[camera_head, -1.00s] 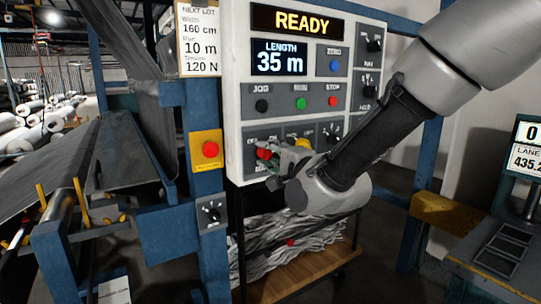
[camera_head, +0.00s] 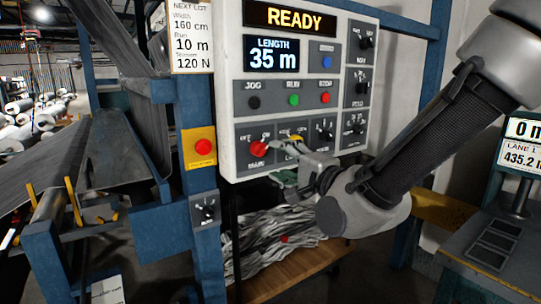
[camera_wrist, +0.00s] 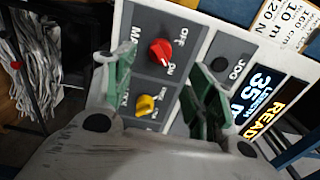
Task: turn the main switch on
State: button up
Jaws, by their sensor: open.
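The main switch (camera_head: 259,147) is a red rotary knob at the lower left of the panel, with OFF and ON marked above it. In the wrist view the red knob (camera_wrist: 160,51) shows a pale line that seems to lean towards ON. My gripper (camera_head: 285,165) is open and empty, just right of and below the knob in the head view. In the wrist view its green-padded fingers (camera_wrist: 163,88) are spread wide, with the red knob beyond them and apart from both. One finger partly covers the yellow knob in the head view.
A yellow knob (camera_wrist: 146,104) sits beside the red one. The panel (camera_head: 300,78) also has black knobs and coloured buttons; its display (camera_head: 290,20) reads READY. A red emergency button (camera_head: 203,147) is on the post to the left. A cart with grey scraps (camera_head: 270,245) stands below.

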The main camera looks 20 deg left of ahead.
jog(key=shift+v, duration=1.75)
jog(key=s+f+n+g+h, duration=0.2)
jog(key=f+n, duration=0.2)
jog(key=f, duration=0.1)
jog(key=s+f+n+g+h, duration=0.2)
jog(key=f+n+g, duration=0.1)
jog(key=f, duration=0.3)
jog(key=s+d+f+n+g+h, duration=0.2)
jog(key=d+f+n+h, duration=0.15)
jog(key=d, duration=0.55)
jog(key=s+d+r+h, duration=0.2)
jog(key=d+r, duration=0.1)
jog(key=d, duration=0.9)
jog(key=s+d+r+m+h, duration=0.1)
jog(key=s+d+r+h, duration=0.1)
jog(key=d, duration=1.1)
jog(key=s+d+r+m+h, duration=0.1)
jog(key=s+d+r, duration=0.3)
jog(key=d, duration=0.9)
jog(key=shift+s+d+r+h, duration=0.15)
jog(key=shift+r+h, duration=0.15)
jog(key=shift+h, duration=0.35)
